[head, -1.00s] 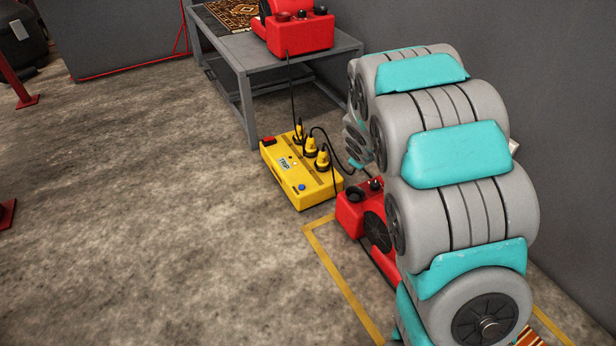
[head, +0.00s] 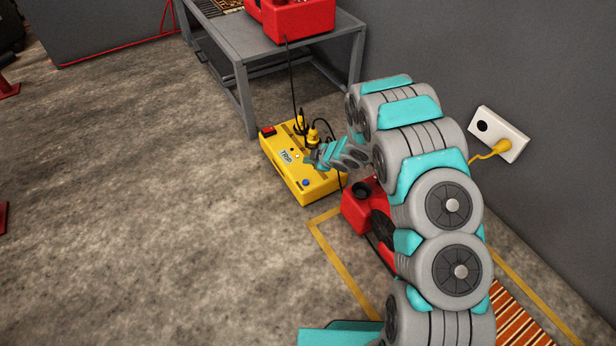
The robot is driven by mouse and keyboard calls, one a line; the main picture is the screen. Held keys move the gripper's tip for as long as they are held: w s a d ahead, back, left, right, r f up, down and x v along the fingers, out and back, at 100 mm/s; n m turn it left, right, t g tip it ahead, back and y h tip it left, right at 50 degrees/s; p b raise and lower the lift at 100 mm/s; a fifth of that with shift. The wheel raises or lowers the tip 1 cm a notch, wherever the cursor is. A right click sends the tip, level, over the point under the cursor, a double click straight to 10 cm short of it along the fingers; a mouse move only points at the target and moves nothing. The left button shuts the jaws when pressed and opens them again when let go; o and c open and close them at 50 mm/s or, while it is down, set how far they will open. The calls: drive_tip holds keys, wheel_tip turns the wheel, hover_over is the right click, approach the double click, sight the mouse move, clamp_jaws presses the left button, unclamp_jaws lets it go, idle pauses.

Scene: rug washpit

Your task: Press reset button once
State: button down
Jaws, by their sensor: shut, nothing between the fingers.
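A yellow power box (head: 321,188) marked "TRIP" lies on the concrete floor near the table. It has a blue round button (head: 306,182) at its near end and a red switch (head: 268,131) at its far left corner. No reset lettering is readable on either. Yellow plugs (head: 313,134) with black cables stand in its top. My gripper (head: 308,161) is shut and empty, reaching in from the right over the box's middle, beside the TRIP label and farther back than the blue button. Whether it touches the box cannot be told. It hides part of the box's top.
A red machine (head: 356,213) stands just right of the box, partly behind my arm. A grey table (head: 237,50) bears another red machine (head: 292,18). A wall outlet (head: 513,128) has a yellow plug. Yellow floor tape (head: 340,275) runs nearby.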

drive_tip(key=shift+a, duration=0.1)
idle(0.3)
drive_tip(key=b, duration=0.6)
hover_over(308, 185)
wheel_tip(308, 185, down, 8)
drive_tip(key=shift+r, duration=0.1)
drive_tip(key=shift+f+b, duration=0.3)
drive_tip(key=shift+f, duration=0.2)
drive_tip(key=shift+f, duration=0.1)
idle(1.3)
drive_tip(key=shift+f, duration=0.35)
drive_tip(key=shift+f+b, duration=0.35)
drive_tip(key=shift+f, duration=0.05)
idle(0.7)
drive_tip(key=shift+r, duration=0.1)
drive_tip(key=shift+r+p, duration=0.7)
drive_tip(key=shift+r, duration=0.05)
drive_tip(key=shift+r, duration=0.1)
